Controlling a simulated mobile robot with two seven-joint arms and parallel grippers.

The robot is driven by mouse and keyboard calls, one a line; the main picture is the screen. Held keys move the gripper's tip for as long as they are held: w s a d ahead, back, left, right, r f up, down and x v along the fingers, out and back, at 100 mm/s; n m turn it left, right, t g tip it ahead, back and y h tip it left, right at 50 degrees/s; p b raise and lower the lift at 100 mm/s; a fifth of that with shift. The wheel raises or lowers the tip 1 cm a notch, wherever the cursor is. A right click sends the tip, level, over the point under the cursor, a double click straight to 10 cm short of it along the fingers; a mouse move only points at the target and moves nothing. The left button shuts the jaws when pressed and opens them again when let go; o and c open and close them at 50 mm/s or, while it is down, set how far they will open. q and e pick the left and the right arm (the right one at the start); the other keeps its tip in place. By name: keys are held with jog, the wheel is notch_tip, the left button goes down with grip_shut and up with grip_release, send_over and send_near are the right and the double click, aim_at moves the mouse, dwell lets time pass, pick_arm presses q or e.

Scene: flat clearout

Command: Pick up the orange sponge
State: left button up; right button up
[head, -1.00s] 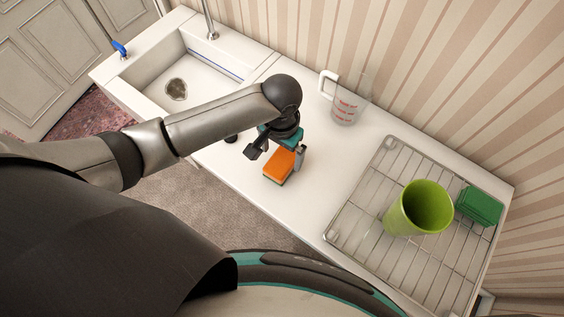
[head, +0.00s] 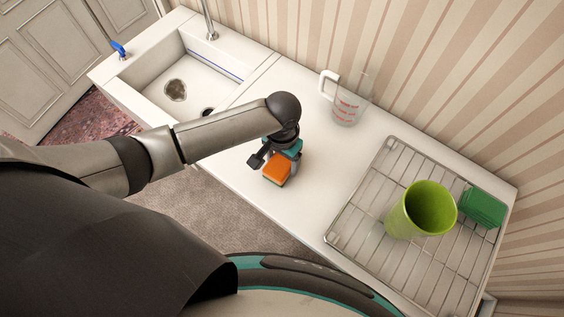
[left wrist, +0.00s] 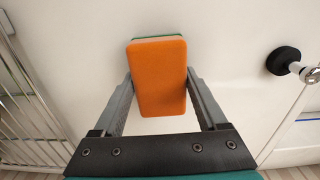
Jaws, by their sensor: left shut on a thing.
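The orange sponge (head: 277,171) is at my left gripper over the white counter, left of the drying rack in the head view. In the left wrist view the sponge (left wrist: 158,78) is a block with an orange face and a thin green edge at its far end. My left gripper (head: 271,161) is shut on it, with one finger on each side in the left wrist view (left wrist: 160,90). I cannot tell whether the sponge touches the counter. My right gripper is not in view.
A wire drying rack (head: 352,218) at the right holds a green cup (head: 428,208) and a green box (head: 482,208). A clear measuring jug (head: 346,107) stands near the wall. The sink (head: 205,75) is at the upper left. The counter between sponge and rack is clear.

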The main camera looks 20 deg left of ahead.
aim_at(282, 161)
pick_arm(q)
jog(key=c, duration=0.7)
jog(key=shift+r, duration=0.1)
jog(key=shift+c, duration=0.2)
notch_tip(282, 161, up, 20)
jog(key=p, duration=0.3)
jog(key=shift+p, duration=0.4)
